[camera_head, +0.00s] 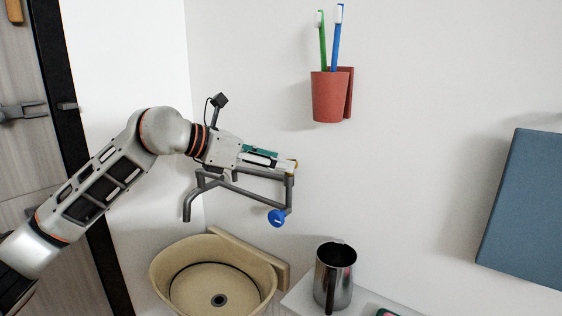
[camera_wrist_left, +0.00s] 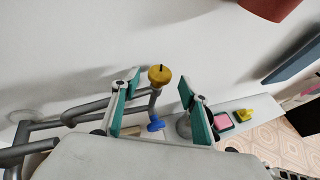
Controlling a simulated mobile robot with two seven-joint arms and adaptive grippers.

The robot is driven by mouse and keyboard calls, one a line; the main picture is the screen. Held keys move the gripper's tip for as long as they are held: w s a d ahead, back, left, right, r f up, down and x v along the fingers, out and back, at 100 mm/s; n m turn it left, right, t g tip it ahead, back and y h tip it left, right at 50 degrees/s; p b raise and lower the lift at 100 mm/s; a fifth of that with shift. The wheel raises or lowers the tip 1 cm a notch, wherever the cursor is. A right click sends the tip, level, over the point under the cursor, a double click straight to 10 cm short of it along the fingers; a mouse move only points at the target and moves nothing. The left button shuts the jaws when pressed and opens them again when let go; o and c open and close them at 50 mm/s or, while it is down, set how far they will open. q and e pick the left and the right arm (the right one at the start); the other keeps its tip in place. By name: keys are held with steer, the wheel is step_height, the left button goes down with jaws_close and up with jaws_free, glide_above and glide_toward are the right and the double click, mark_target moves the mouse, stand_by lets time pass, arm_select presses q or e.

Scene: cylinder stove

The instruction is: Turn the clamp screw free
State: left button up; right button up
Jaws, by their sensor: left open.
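No clamp screw can be made out in either view. A grey pipe fixture (camera_head: 236,188) is on the white wall above a basin, with a blue round knob (camera_head: 277,218) low at its right end. In the left wrist view a yellow round knob (camera_wrist_left: 159,74) and the blue knob (camera_wrist_left: 156,124) show at the pipe. My left gripper (camera_head: 286,163) is over the top of the pipe, partly hiding it. It is open, with the yellow knob seen between its teal-padded fingers (camera_wrist_left: 159,86); whether they touch it I cannot tell. My right gripper is out of view.
A beige basin (camera_head: 165,272) is below the pipe. A metal pitcher (camera_head: 336,275) stands on a white surface (camera_head: 298,296) to its right. A red cup (camera_head: 326,97) with two toothbrushes hangs on the wall above. A blue-grey panel (camera_head: 525,205) is far right.

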arm_select(q)
steer(key=shift+x, duration=1.05)
steer(key=c, duration=1.1)
steer(key=shift+o, duration=0.2)
